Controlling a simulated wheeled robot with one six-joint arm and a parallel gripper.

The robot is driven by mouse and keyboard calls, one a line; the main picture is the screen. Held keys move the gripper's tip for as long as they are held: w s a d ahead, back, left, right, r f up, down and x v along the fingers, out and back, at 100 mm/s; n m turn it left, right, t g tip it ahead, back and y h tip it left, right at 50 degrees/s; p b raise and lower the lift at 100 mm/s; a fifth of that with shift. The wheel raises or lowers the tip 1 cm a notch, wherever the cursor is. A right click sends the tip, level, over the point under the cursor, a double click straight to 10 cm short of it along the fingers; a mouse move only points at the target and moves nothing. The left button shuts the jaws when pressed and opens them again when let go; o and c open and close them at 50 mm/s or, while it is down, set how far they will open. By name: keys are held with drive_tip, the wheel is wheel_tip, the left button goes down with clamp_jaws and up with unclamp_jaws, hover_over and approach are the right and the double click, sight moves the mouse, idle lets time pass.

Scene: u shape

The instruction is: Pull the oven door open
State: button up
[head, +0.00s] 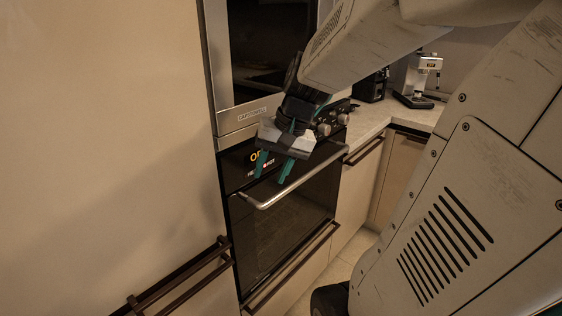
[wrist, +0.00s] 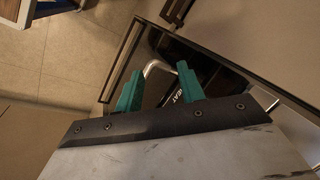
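The oven door (head: 285,226) is a dark glass panel below the control panel and looks shut. Its silver bar handle (head: 318,173) runs across the top of the door and stands out from it. My gripper (head: 273,172) has two teal fingers, spread apart, just above the left part of the handle. In the wrist view my gripper (wrist: 158,90) shows a clear gap between its fingers, and the bent end of the handle (wrist: 153,69) appears in that gap. I cannot tell whether the fingers touch the bar.
A built-in upper appliance (head: 267,50) sits above the oven. Dark rail handles (head: 180,277) stick out from the cabinet at the lower left. A counter (head: 372,118) with a coffee machine (head: 418,80) lies to the right. Floor (head: 338,271) shows right of the oven.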

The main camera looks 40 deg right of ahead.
drive_tip(key=w+d+f+m+t, duration=0.25)
drive_tip(key=d+m, duration=0.25)
drive_tip(key=d, duration=0.7)
drive_tip(key=m+t+h, duration=0.1)
drive_tip(key=m+h, duration=0.1)
drive_tip(key=m, duration=0.2)
approach(316, 170)
drive_tip(key=x, duration=0.8)
drive_tip(key=shift+w, duration=0.15)
clamp_jaws()
